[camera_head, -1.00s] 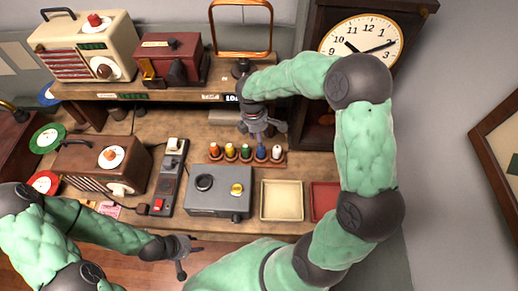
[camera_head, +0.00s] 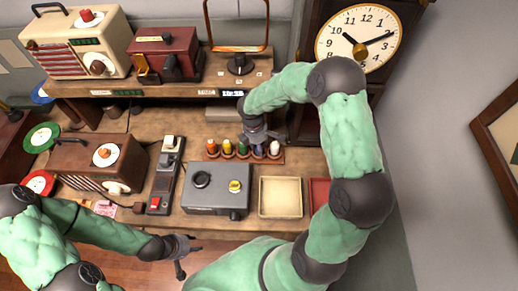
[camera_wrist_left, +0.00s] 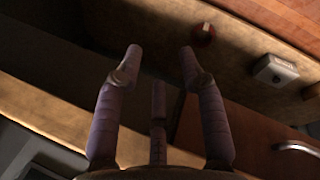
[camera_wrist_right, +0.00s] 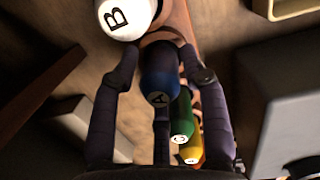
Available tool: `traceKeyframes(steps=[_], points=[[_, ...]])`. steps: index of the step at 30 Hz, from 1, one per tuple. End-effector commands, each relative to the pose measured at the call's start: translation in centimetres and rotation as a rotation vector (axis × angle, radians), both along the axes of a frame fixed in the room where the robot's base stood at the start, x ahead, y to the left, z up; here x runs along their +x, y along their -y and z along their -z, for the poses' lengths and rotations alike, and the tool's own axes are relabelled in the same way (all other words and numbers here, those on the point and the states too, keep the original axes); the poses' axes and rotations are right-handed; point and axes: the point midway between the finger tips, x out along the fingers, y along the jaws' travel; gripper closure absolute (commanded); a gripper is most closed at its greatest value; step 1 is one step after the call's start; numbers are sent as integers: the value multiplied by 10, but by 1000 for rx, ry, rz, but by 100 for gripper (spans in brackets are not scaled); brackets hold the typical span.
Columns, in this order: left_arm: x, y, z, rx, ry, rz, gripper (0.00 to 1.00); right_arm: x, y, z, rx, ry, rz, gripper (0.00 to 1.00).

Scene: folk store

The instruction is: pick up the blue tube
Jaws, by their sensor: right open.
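The blue tube (camera_wrist_right: 159,76) stands in the wooden rack (camera_head: 236,156), in a row with orange, yellow, green and white tubes. In the right wrist view it lies between the fingers of my right gripper (camera_wrist_right: 160,78), which is open around it. In the head view my right gripper (camera_head: 262,138) is over the rack and partly hides the blue tube. The white tube (camera_wrist_right: 124,18) and the green tube (camera_wrist_right: 181,118) stand on either side of the blue one. My left gripper (camera_head: 183,254) is open and empty, low in front of the bench (camera_wrist_left: 60,112).
A grey box with knobs (camera_head: 216,191), a cream tray (camera_head: 281,197) and a red tray (camera_head: 319,191) sit in front of the rack. A shelf (camera_head: 160,90) with a radio is behind. A clock (camera_head: 357,39) stands at the back right.

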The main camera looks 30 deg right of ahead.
Motion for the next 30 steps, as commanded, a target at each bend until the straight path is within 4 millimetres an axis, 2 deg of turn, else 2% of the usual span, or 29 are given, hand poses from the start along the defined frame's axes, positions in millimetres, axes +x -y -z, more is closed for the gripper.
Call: traceKeyframes(steps=[1,4,5,15,20,26,30], points=[[0,0,0,0,0,0,60,0,0,0,0,0,0,55],[0,0,0,0,0,0,60,0,0,0,0,0,0,84],[0,0,0,0,0,0,60,0,0,0,0,0,0,85],[0,0,0,0,0,0,60,0,0,-1,0,0,0,85],[0,0,-2,0,0,0,60,1,0,-8,-1,2,1,85],[0,0,-7,0,0,0,60,1,0,-33,0,4,0,85],[0,0,-11,0,0,0,60,-14,-11,-55,0,3,-1,85]])
